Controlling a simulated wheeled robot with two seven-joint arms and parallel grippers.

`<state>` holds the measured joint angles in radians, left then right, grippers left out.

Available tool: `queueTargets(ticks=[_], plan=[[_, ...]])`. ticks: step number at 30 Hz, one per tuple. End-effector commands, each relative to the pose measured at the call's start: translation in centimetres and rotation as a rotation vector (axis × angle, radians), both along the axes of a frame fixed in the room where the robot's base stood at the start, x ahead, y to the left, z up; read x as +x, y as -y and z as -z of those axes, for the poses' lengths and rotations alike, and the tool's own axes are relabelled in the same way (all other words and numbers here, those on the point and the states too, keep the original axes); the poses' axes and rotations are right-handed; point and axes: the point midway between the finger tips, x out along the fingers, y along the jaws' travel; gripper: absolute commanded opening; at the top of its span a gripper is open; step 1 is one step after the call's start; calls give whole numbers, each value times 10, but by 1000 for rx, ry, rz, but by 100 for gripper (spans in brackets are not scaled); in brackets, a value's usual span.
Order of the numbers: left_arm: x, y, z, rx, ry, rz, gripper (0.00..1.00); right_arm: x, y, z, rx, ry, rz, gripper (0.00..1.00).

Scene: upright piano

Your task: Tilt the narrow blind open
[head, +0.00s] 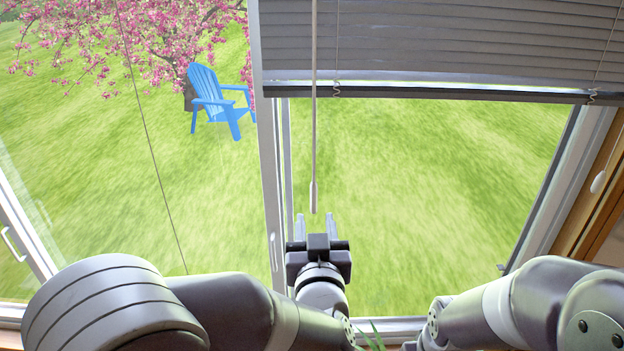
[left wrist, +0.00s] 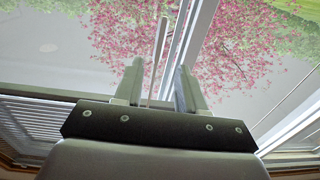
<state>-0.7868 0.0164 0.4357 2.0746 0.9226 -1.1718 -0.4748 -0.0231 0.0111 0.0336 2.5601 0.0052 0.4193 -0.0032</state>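A grey slatted blind (head: 440,45) hangs across the upper part of the right window, its slats lying nearly closed. A thin pale tilt wand (head: 314,150) hangs down in front of it and ends in a thicker tip. My left gripper (head: 314,217) is open, fingers pointing up and away, close to the wand's lower end. In the left wrist view the wand (left wrist: 160,48) shows between the two open fingers (left wrist: 160,80), with no clear contact. Slats also show at lower left there (left wrist: 35,118). My right arm is at lower right; its gripper is not in view.
A white window frame post (head: 270,170) stands just left of my left gripper. A thin cord (head: 150,140) crosses the left window. Another pull with a white end (head: 598,182) hangs at the right edge. Outside are lawn and a blue chair (head: 218,100).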

Motion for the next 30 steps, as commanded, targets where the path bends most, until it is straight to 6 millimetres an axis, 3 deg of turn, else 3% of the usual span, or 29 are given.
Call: queueTargets(ticks=[9, 15, 20, 28, 29, 30], plan=[[74, -4, -4, 5, -4, -1, 40, 0, 0, -31, 0, 1, 0, 43], [108, -4, -2, 3, -3, 2, 40, 0, 0, -43, 0, 1, 0, 43], [120, -4, 0, 3, -3, 3, 40, 0, 0, -46, 0, 1, 0, 43], [122, -4, 1, 3, -4, 4, 40, 0, 0, -46, 0, 0, 0, 43], [122, -4, 1, 3, -4, 4, 34, 0, 0, -46, 0, 1, 0, 43], [122, -4, 1, 3, -4, 4, 20, 0, 0, -46, 0, 1, 0, 43]])
